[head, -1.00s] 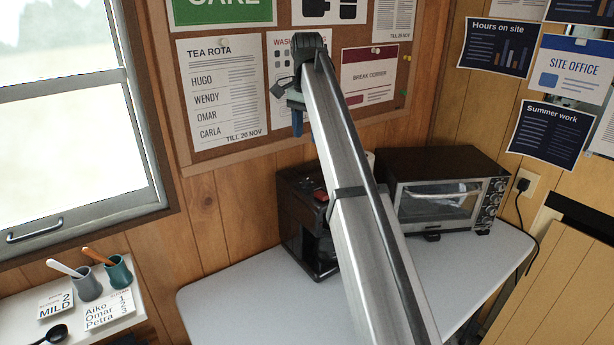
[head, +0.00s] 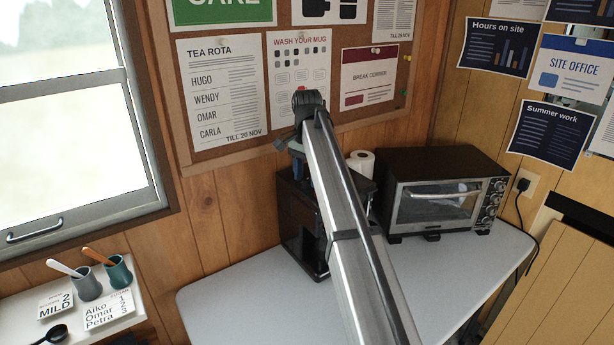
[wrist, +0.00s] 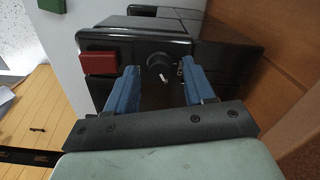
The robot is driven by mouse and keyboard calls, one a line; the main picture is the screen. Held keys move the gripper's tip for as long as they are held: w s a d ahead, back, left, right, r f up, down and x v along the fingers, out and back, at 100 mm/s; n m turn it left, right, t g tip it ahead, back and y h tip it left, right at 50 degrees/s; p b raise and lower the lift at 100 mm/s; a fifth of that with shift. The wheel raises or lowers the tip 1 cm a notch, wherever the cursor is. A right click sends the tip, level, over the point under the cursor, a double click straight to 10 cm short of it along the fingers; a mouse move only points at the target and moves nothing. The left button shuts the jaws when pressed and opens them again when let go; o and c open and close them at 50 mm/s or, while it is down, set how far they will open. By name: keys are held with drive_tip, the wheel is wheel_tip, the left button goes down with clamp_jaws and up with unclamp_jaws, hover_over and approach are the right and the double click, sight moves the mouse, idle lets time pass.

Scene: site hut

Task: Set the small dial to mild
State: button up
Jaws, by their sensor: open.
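The small dial (wrist: 160,67) is a round black knob with a white pointer mark, on the dark face of a black machine (wrist: 195,30). In the wrist view its pointer is toward the bottom of the picture; the markings beside it are too small to read. My gripper (wrist: 158,80) is open, its two blue fingers on either side of the dial and apart from it. In the head view the machine (head: 301,230) stands on the table and my arm hides much of it, the dial included. My gripper (head: 299,172) is just over the machine's top there.
A red block-shaped part (wrist: 98,63) sits left of the dial, close to the left finger. A toaster oven (head: 440,190) and a paper roll (head: 361,162) stand to the right. A card reading MILD (head: 56,305) lies on the side shelf. The table front (head: 240,310) is clear.

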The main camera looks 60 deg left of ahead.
drive_tip(key=shift+f, duration=0.2)
drive_tip(key=shift+c, duration=0.5)
clamp_jaws()
